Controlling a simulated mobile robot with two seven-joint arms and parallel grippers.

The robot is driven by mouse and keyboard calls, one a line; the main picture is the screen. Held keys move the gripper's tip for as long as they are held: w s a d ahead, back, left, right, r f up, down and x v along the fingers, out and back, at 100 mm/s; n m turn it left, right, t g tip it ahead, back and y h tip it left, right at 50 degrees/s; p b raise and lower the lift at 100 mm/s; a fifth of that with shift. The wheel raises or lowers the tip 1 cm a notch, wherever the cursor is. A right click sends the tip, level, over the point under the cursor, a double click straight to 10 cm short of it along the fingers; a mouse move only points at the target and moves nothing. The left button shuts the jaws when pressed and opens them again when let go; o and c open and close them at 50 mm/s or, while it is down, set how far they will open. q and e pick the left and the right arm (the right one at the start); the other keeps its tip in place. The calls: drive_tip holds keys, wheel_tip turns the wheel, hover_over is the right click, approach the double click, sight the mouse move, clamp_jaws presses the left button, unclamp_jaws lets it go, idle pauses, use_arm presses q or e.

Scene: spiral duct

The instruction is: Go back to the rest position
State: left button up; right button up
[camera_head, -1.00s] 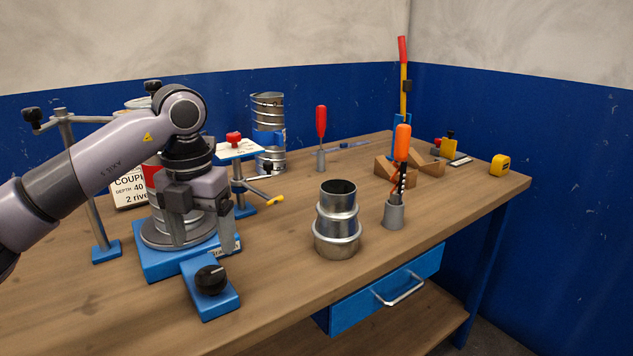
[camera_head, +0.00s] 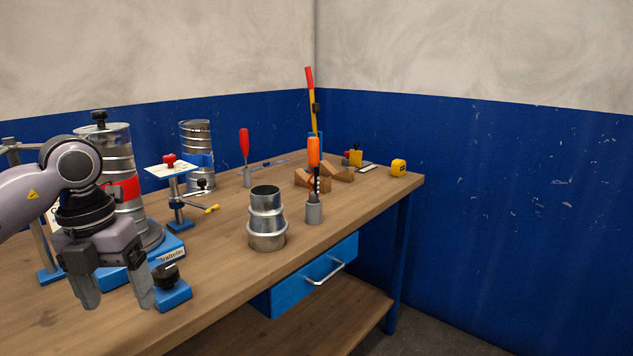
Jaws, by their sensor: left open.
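My left gripper (camera_head: 115,292) comes in from the left, pointing down, with its two grey fingers apart and nothing between them. It is in front of the blue base (camera_head: 172,251) that carries a tall spiral duct (camera_head: 118,152) with a red band. The gripper and arm hide part of that base and the duct's lower part. I cannot tell the gripper's exact height over the wooden bench (camera_head: 215,285). My right gripper is not in view.
A blue block with a black knob (camera_head: 170,285) stands close right of the gripper. A stepped metal coupling (camera_head: 266,220) and an orange-handled tool in a holder (camera_head: 314,185) stand farther right. The bench front is clear; a blue drawer (camera_head: 310,278) hangs below.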

use_arm(q)
drive_tip(key=s+d+f+n+t+h+p, duration=0.1)
drive_tip(key=s+d+f+n+h, duration=0.15)
drive_tip(key=d+h, duration=0.9)
drive_tip(key=s+d+f+n+h, duration=0.1)
drive_tip(key=s+d+h, duration=0.3)
drive_tip(key=d+h, duration=0.7)
drive_tip(key=w+a+f+n+t+y, duration=0.1)
drive_tip(key=a+f+n+t+y, duration=0.3)
drive_tip(key=f+n+t+y, duration=0.5)
drive_tip(key=w+a+f+n+t+y, duration=0.25)
drive_tip(key=f+n+t+y, duration=0.35)
drive_tip(key=n, duration=0.7)
drive_tip(key=s+a+f+n+g+y, duration=0.2)
drive_tip(key=s+a+f+n+y, duration=0.1)
drive_tip(key=s+f, duration=0.4)
drive_tip(key=s+a+f+n+g+y+p, duration=0.1)
drive_tip(key=s+a+f+n+g+y, duration=0.2)
drive_tip(key=s+f, duration=0.4)
drive_tip(key=shift+s+a+f+n+g, duration=0.3)
drive_tip(key=shift+a+f+n, duration=0.3)
drive_tip(key=shift+a+n, duration=0.3)
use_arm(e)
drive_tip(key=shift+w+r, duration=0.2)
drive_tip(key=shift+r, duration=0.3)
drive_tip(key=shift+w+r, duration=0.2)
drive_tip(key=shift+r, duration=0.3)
